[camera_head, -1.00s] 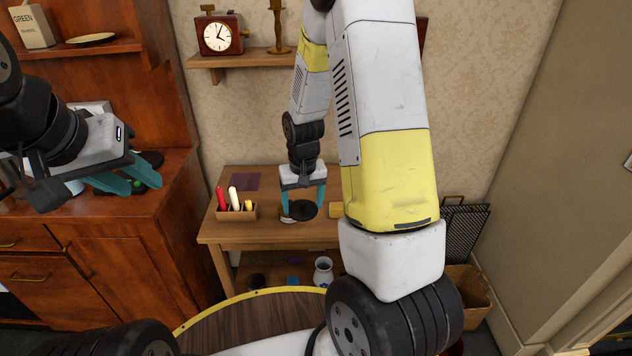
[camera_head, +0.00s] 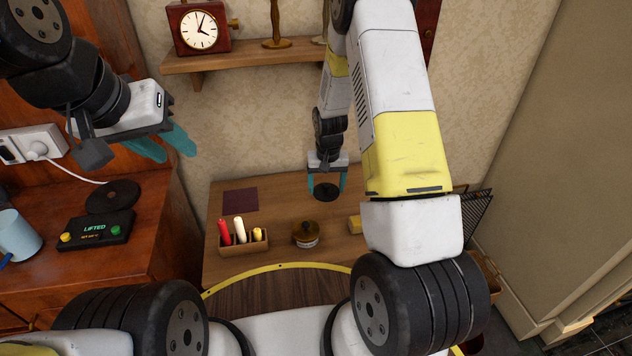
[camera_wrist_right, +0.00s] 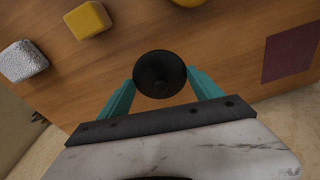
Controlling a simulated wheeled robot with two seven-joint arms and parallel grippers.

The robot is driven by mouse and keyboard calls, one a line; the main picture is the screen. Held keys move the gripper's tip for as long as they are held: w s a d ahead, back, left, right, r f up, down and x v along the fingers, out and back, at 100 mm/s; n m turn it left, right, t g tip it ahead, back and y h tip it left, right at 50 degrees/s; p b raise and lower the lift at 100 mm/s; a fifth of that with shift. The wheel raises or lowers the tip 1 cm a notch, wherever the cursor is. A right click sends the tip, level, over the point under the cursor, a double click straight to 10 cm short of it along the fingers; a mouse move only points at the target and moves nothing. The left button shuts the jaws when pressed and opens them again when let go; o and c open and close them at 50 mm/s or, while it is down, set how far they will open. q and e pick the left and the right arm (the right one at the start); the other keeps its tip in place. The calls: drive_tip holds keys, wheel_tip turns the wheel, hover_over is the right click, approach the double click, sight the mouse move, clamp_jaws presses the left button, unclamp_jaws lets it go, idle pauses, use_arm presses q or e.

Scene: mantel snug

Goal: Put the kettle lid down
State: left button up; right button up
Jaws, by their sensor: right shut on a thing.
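The kettle lid, a dark round disc with a small knob (camera_head: 326,191), is between the fingers of my right gripper (camera_head: 327,184), over the back part of the small wooden table (camera_head: 280,200). In the right wrist view the lid (camera_wrist_right: 160,74) sits between the teal fingertips of the right gripper (camera_wrist_right: 161,82), gripped at its edges. I cannot tell whether it touches the tabletop. My left gripper (camera_head: 166,146) hangs over the cabinet at the left, fingers apart and empty. No kettle is clearly in view.
On the table are a dark red mat (camera_head: 240,200), a candle box (camera_head: 245,242), a brown-topped jar (camera_head: 305,234) and a yellow block (camera_head: 355,225). The cabinet holds a black disc (camera_head: 113,197), a "LIFTED" box (camera_head: 95,231) and a blue mug (camera_head: 18,236). A clock shelf (camera_head: 230,58) is above.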

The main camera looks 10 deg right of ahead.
sight(325, 207)
drive_tip(key=shift+f, duration=3.2)
drive_tip(key=o, duration=1.3)
drive_tip(key=shift+f, duration=0.1)
